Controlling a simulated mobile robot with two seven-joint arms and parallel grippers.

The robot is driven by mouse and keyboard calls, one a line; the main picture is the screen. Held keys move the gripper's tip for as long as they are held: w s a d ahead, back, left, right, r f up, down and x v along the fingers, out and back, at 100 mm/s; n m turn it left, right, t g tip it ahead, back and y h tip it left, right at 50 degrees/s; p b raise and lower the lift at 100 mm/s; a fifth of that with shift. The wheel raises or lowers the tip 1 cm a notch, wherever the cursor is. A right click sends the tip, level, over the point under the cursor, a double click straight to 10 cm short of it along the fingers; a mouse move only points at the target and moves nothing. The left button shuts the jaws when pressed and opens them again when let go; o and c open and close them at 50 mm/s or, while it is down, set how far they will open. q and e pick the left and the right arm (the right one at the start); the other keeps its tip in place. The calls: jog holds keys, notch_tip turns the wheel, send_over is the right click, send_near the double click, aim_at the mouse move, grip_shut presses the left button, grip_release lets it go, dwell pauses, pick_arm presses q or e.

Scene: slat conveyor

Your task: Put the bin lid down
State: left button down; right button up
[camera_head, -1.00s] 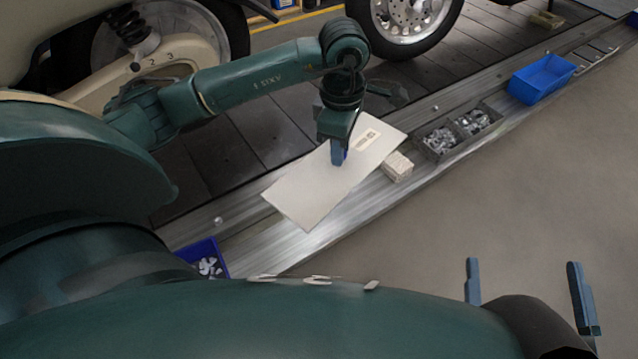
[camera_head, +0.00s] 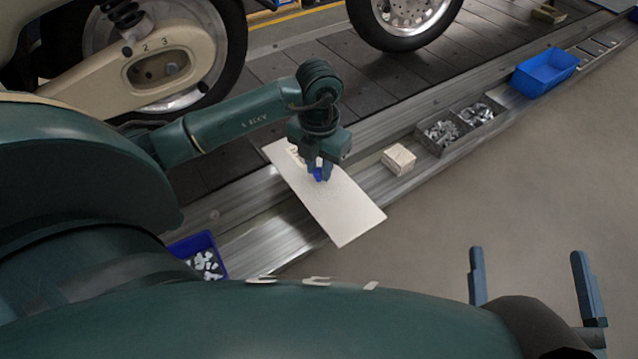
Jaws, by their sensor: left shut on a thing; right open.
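The bin lid (camera_head: 343,212) is a flat, pale rectangular panel with a printed label near its upper left end. My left gripper (camera_head: 320,174) is shut on it near the middle of its upper part. The lid lies slantwise over the metal ledge, its lower right end reaching past the ledge edge over the floor. I cannot tell whether it touches the ledge. My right gripper (camera_head: 533,282) is open and empty at the lower right, over the floor, far from the lid.
A blue bin (camera_head: 201,257) with pale pieces stands left of the lid. A wooden block (camera_head: 398,160), a grey two-part tray (camera_head: 449,148) of metal parts and an empty-looking blue bin (camera_head: 543,73) line the ledge to the right. Motorcycle wheels stand on the slats behind.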

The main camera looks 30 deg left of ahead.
aim_at(319, 171)
pick_arm(q)
jog(key=shift+f, duration=0.55)
notch_tip(319, 171, down, 3)
jog(key=shift+r+b, duration=0.1)
jog(key=shift+b, duration=0.75)
jog(key=shift+f, duration=0.55)
pick_arm(e)
jog(key=shift+w+a+r+n+t+y, duration=0.1)
jog(key=shift+w+r+n+t+y, duration=0.15)
jog(key=shift+r, duration=0.25)
jog(key=shift+r+n+t+y, duration=0.1)
jog(key=shift+r+n+y, duration=0.05)
jog(key=shift+r+y, duration=0.25)
